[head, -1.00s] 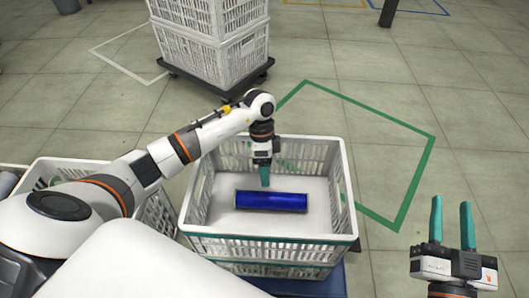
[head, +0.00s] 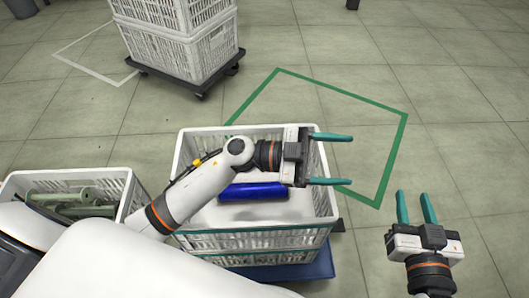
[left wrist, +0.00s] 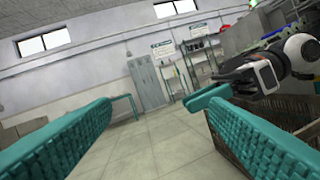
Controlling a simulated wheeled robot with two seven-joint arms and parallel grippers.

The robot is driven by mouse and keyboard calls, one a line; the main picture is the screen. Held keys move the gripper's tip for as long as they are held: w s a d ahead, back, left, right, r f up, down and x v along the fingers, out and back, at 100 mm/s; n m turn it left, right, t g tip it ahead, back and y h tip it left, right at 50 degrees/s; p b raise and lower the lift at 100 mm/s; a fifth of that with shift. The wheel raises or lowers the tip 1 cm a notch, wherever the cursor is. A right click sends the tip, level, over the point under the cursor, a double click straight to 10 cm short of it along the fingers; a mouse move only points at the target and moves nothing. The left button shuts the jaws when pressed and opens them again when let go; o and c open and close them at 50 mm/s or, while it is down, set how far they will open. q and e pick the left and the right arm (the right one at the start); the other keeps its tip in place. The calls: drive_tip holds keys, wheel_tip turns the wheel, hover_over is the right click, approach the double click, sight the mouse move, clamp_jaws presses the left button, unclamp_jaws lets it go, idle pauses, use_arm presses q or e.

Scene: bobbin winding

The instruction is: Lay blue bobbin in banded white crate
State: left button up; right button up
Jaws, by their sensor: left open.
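The blue bobbin (head: 253,191) lies on its side on the white floor of the banded white crate (head: 262,242), which has a green band around it. My left arm covers part of the crate and the bobbin's left end. My left gripper (head: 332,160) is open and empty above the crate's right side, with its fingers pointing right. Its two teal fingers show spread apart in the left wrist view (left wrist: 150,125), with nothing between them. My right gripper (head: 415,208) is open and empty to the right of the crate, apart from it.
Another white crate (head: 125,185) at the left holds several grey-green bobbins (head: 75,200). Stacked white crates (head: 182,40) stand on a dark wheeled dolly behind. A green outline (head: 340,90) marks open floor behind and right of the banded crate.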

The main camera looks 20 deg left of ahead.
use_arm(q)
drive_tip(key=w+a+r+n+t+y, duration=0.1)
drive_tip(key=a+r+n+t+y, duration=0.25)
drive_tip(key=n+t, duration=0.35)
drive_tip(key=w+a+r+n+t+y, duration=0.15)
drive_tip(key=a+n+t+y, duration=0.3)
drive_tip(key=t, duration=0.45)
drive_tip(key=s+a+f+n+g+y, duration=0.4)
drive_tip(key=s+a+f+n+y, duration=0.1)
drive_tip(key=f+y, duration=0.2)
drive_tip(key=shift+a+f+y, duration=0.25)
drive_tip(key=shift+f+y, duration=0.1)
drive_tip(key=shift+y, duration=0.15)
drive_tip(key=shift+n, duration=0.25)
